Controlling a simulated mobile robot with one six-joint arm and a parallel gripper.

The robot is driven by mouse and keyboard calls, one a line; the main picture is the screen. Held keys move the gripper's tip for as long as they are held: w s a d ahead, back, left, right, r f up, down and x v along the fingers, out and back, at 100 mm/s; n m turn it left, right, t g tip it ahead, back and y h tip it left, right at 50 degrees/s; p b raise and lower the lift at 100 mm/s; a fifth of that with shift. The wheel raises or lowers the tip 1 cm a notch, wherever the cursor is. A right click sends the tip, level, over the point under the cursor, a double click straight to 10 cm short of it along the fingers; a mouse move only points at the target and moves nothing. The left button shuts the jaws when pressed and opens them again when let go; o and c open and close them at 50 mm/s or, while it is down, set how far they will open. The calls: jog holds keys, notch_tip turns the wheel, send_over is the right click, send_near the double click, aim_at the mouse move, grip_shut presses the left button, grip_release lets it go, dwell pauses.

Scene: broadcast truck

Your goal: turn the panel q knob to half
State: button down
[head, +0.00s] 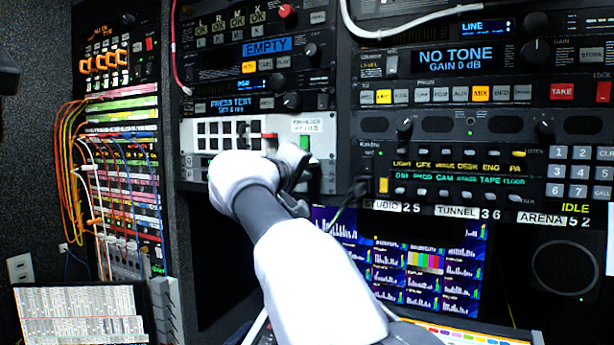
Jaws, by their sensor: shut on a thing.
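My white-and-grey arm reaches up from the bottom middle to the racks. My gripper (300,172) is at the lower right part of a pale panel (325,140) in the middle rack. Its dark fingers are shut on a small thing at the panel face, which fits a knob. The fingers and wrist hide most of that thing, so I cannot read its marking or its angle. The panel q knob does not show clearly anywhere else. The pale panel carries a block of dark square buttons, a red-topped control, a green control (305,143) and a small label above it.
Orange and blue patch cables (65,150) hang at the left. A cable runs down beside my gripper. An intercom panel (440,170) with several knobs and keys is close on the right. Multiview screens (430,262) and a desk lie below.

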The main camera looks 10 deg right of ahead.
jog(key=shift+m, duration=0.4)
jog(key=c, duration=1.3)
grip_release()
jog(key=v, duration=1.7)
jog(key=shift+b, duration=0.35)
jog(key=shift+s+a, duration=0.15)
